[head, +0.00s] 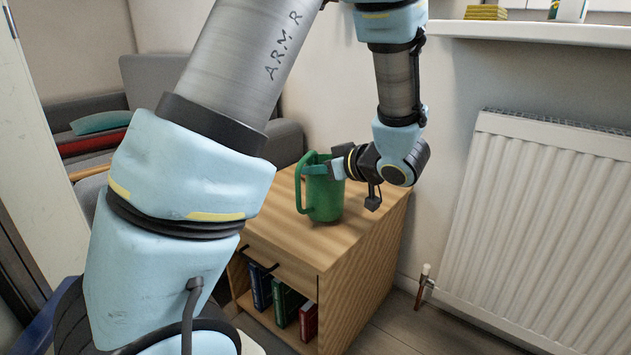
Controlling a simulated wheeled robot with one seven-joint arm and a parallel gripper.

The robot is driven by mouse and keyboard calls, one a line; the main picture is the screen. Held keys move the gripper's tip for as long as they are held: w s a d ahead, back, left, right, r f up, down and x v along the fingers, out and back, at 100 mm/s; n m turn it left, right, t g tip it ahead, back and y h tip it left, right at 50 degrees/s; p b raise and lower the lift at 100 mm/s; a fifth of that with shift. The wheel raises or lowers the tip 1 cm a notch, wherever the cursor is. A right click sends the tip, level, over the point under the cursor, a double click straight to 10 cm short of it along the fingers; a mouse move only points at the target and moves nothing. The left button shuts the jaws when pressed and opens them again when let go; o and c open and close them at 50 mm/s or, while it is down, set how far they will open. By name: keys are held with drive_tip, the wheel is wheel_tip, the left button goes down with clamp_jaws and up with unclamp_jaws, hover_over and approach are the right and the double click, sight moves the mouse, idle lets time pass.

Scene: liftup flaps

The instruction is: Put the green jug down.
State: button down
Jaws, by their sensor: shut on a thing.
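The green jug (326,201) is upright at the top of the small wooden cabinet (369,221), with its handle on the left side. Its base appears to be at the cabinet top, but I cannot tell whether it touches or hovers just above. My gripper (318,169) reaches in from the right and is shut on the jug near its rim. The fingertips are partly hidden by the jug.
A white radiator (545,210) stands to the right, below a white sill (540,32). Several books (287,304) are on the cabinet's open shelf. A grey sofa (152,85) is behind on the left. Bare cabinet top shows right of the jug.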

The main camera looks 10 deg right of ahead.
drive_tip(key=shift+f, duration=0.75)
drive_tip(key=c, duration=0.8)
unclamp_jaws()
drive_tip(key=shift+f, duration=0.1)
drive_tip(key=shift+o, duration=0.2)
drive_tip(key=shift+r, duration=0.2)
drive_tip(key=p+v, duration=0.4)
drive_tip(key=v, duration=0.8)
